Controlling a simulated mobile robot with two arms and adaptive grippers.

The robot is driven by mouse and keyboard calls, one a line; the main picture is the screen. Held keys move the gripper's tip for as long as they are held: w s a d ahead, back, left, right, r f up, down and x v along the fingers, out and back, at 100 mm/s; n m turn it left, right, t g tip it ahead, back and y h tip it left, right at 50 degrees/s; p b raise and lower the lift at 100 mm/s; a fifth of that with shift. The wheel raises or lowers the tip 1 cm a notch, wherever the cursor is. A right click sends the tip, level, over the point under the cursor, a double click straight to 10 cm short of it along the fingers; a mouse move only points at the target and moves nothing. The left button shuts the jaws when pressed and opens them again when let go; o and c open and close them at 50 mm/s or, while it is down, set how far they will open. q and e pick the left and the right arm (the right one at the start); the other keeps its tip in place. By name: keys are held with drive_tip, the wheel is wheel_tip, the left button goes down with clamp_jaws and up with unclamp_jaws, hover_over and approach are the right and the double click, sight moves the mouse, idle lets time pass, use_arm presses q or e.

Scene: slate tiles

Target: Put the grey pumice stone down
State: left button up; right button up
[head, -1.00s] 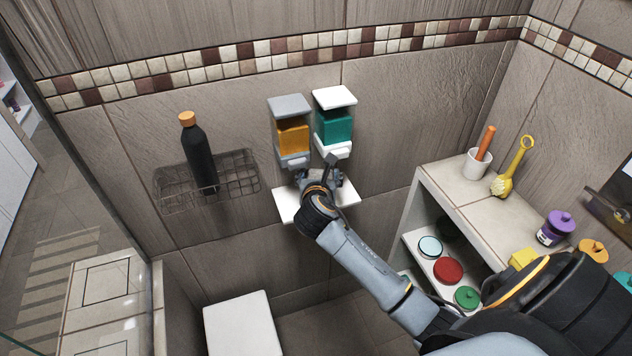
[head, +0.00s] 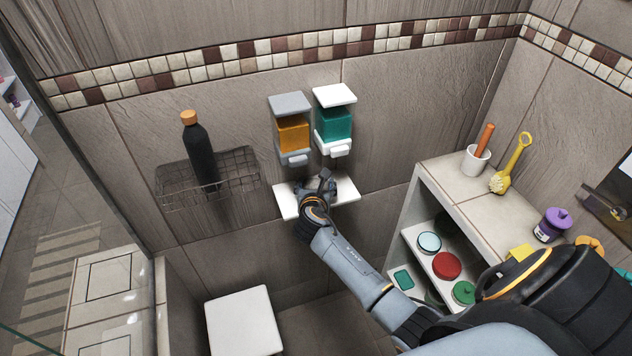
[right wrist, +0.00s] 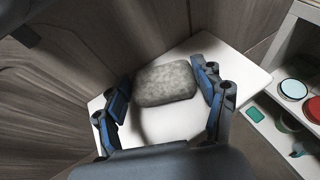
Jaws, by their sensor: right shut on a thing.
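The grey pumice stone (right wrist: 165,83) is a rough, rounded block between the fingers of my right gripper (right wrist: 163,92) in the right wrist view. The gripper is shut on it. Behind the stone is the small white wall shelf (right wrist: 178,127), and I cannot tell whether the stone touches it. In the head view my right gripper (head: 318,184) is over the middle of the white shelf (head: 287,204), and the stone is hidden by the hand. My left gripper is not in view.
An orange dispenser (head: 293,135) and a teal dispenser (head: 336,124) hang just above the shelf. A wire basket (head: 235,170) with a black bottle (head: 200,152) is to the left. A cabinet (head: 441,194) with several tins stands at the right. Both shelf ends look bare.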

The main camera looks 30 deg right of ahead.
drive_tip(key=shift+f, duration=0.25)
drive_tip(key=o, duration=1.2)
drive_tip(key=shift+r, duration=0.1)
